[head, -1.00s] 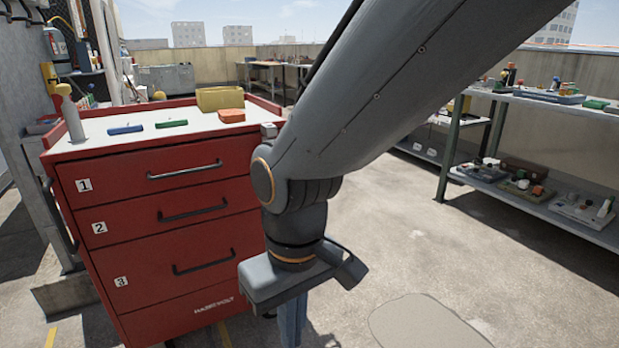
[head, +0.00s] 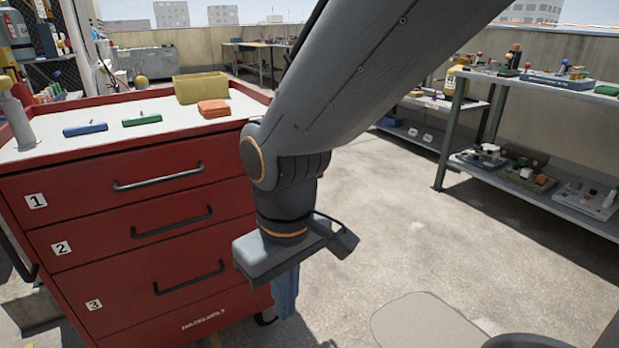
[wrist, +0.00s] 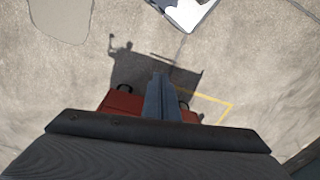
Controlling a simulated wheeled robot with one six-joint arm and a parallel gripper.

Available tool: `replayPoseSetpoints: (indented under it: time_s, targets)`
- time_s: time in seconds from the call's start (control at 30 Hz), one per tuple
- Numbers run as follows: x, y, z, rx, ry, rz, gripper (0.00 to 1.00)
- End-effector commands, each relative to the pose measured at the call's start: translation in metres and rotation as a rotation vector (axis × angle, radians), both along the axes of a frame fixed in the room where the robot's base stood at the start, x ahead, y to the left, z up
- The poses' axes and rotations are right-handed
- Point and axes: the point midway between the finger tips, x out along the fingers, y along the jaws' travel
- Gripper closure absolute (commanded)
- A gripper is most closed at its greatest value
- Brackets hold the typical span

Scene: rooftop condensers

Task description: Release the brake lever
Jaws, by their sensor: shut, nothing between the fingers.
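The red tool cart (head: 120,255) stands at the left in the head view, with three numbered drawers and black bar handles. A dark caster (head: 265,318) shows under its near right corner. I cannot make out a brake lever on it. My gripper (head: 286,298) hangs fingers down, just right of the cart's front, shut and empty. In the wrist view my gripper (wrist: 160,92) points toward the concrete floor, and part of the red cart (wrist: 120,102) shows behind the fingers with dark rounded parts, too small to tell.
On the cart top lie a blue block (head: 85,129), a green block (head: 142,119), an orange block (head: 214,107) and a yellow bin (head: 200,88). Shelves (head: 560,200) with parts stand at right. The concrete floor (head: 400,230) between is clear. A yellow floor line (wrist: 225,108) shows in the wrist view.

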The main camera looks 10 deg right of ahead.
Motion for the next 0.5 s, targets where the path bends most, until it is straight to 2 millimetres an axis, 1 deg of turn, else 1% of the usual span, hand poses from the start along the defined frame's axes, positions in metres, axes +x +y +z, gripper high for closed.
replayPoseSetpoints:
  time_s: [0.07, 0.17, 0.2, 0.27, 0.3, 0.37, 0.4, 0.47, 0.5]
  targets:
    - [0.023, -0.013, 0.001, -0.025, -0.062, 0.098, 1.0]
    - [0.067, -0.039, 0.005, -0.089, -0.181, 0.319, 1.0]
    - [0.087, -0.052, 0.007, -0.126, -0.232, 0.431, 1.0]
    - [0.117, -0.07, 0.013, -0.193, -0.305, 0.616, 1.0]
    - [0.136, -0.082, 0.017, -0.241, -0.35, 0.743, 1.0]
    - [0.16, -0.098, 0.023, -0.316, -0.407, 0.937, 1.0]
    - [0.175, -0.108, 0.027, -0.368, -0.438, 1.069, 1.0]
    - [0.195, -0.122, 0.033, -0.449, -0.48, 1.268, 1.0]
    - [0.206, -0.13, 0.037, -0.503, -0.502, 1.402, 1.0]
